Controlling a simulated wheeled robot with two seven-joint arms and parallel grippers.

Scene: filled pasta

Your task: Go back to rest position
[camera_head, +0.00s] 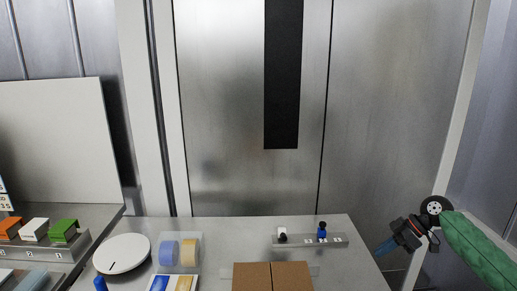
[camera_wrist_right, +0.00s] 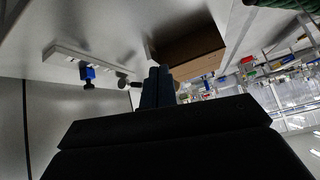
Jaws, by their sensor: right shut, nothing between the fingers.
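My right gripper (camera_head: 383,249) is beyond the right edge of the table (camera_head: 352,266) in the head view, its bluish fingers pointing left. Its arm, in a green sleeve, comes in from the right. The fingers are shut together with nothing between them, as the right wrist view also shows (camera_wrist_right: 157,87). They are apart from every object in the head view. My left gripper is not in view.
A brown box (camera_head: 254,277) stands at the table's front. Behind it, a grey rail (camera_head: 298,241) holds a blue piece (camera_head: 321,232) and a white-and-black piece (camera_head: 282,232). A white disc (camera_head: 122,251) and two rolls (camera_head: 189,252) sit left. A metal wall (camera_head: 220,150) stands behind.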

